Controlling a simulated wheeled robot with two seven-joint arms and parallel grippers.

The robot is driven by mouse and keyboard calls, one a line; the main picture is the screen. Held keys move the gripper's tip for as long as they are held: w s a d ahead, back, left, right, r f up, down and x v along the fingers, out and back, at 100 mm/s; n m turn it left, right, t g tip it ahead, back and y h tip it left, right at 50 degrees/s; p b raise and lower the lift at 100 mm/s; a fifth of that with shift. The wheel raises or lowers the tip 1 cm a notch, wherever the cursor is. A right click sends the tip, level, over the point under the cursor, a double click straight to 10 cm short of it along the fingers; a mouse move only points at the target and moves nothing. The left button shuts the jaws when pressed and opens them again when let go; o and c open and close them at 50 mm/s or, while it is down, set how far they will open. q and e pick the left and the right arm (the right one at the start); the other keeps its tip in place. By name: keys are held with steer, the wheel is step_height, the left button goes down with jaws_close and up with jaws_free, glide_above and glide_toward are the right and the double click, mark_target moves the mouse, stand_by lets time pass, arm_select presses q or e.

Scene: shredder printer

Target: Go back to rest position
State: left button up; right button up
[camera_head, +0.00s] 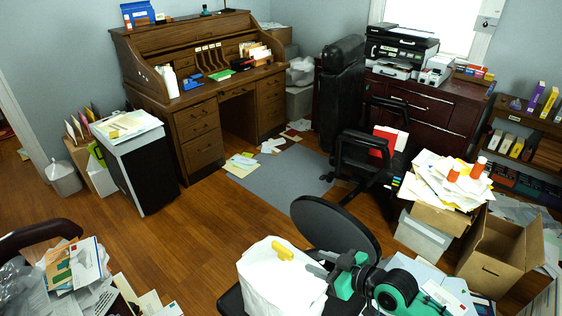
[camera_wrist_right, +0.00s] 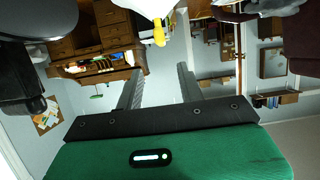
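My right gripper (camera_head: 317,264) is at the bottom centre of the head view, with its green and black arm coming in from the lower right. It is beside a white bag (camera_head: 268,282). A small yellow object (camera_head: 284,251) lies on top of the bag. In the right wrist view the two grey fingers of the gripper (camera_wrist_right: 159,76) are apart with nothing between them. The yellow object (camera_wrist_right: 158,34) shows beyond the fingertips, apart from them. My left gripper is not in view.
A round dark chair back (camera_head: 335,226) stands just behind my right gripper. An open cardboard box (camera_head: 500,247) and a pile of papers (camera_head: 447,182) are at the right. A wooden roll-top desk (camera_head: 200,130) stands at the back. The wooden floor (camera_head: 190,240) at centre-left is clear.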

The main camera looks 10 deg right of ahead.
steer(key=s+d+f+m+g+h, duration=0.2)
steer(key=s+f+m+g+h, duration=0.15)
steer(key=s, duration=0.75)
steer(key=s+d+f+m+g+h, duration=0.2)
steer(key=s+f+g+h, duration=0.15)
steer(key=s, duration=0.75)
step_height(320, 180, down, 33)
steer(key=s+g+h, duration=0.1)
steer(key=s, duration=0.1)
steer(key=s+d+f, duration=0.1)
steer(key=s+f, duration=0.7)
steer(key=s, duration=0.1)
steer(key=s+d+f+g, duration=0.1)
steer(key=s+d+f, duration=0.1)
steer(key=s+f, duration=0.7)
steer(key=shift+d+f+g+p, duration=0.2)
steer(key=shift+d+g+p, duration=0.05)
steer(key=shift+g+p, duration=0.1)
